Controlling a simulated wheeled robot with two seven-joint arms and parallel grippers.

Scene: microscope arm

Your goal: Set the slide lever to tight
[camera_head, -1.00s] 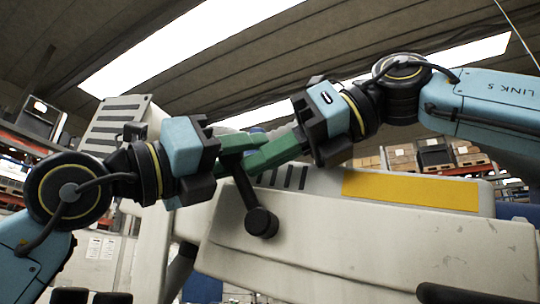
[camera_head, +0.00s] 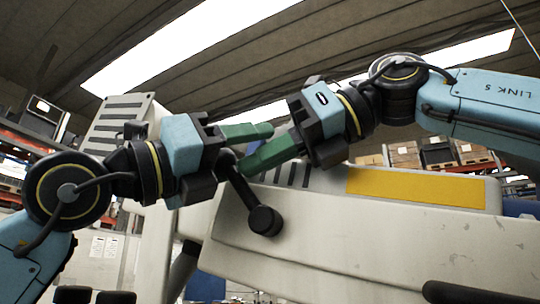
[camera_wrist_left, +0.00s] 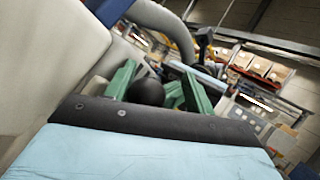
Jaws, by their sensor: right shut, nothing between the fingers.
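The black lever with a round knob (camera_head: 265,221) is on the side of the pale microscope arm (camera_head: 330,225). It slants up and left from the knob to a dark upper end between the grippers. My left gripper (camera_head: 258,140) is beside that upper end, its green fingers pointing right. In the left wrist view its fingers (camera_wrist_left: 158,92) are apart, with a dark ball (camera_wrist_left: 146,91) showing between them. My right gripper (camera_head: 248,166) is shut and empty, its green fingertips close to the lever's upper end. I cannot tell whether they touch it. No tight marking is readable.
A yellow panel (camera_head: 415,188) and dark slots (camera_head: 290,173) are on the arm's top. Another dark handle (camera_head: 470,294) juts in at the lower right. Shelves with boxes (camera_head: 405,155) stand far behind. Both grippers are very close together.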

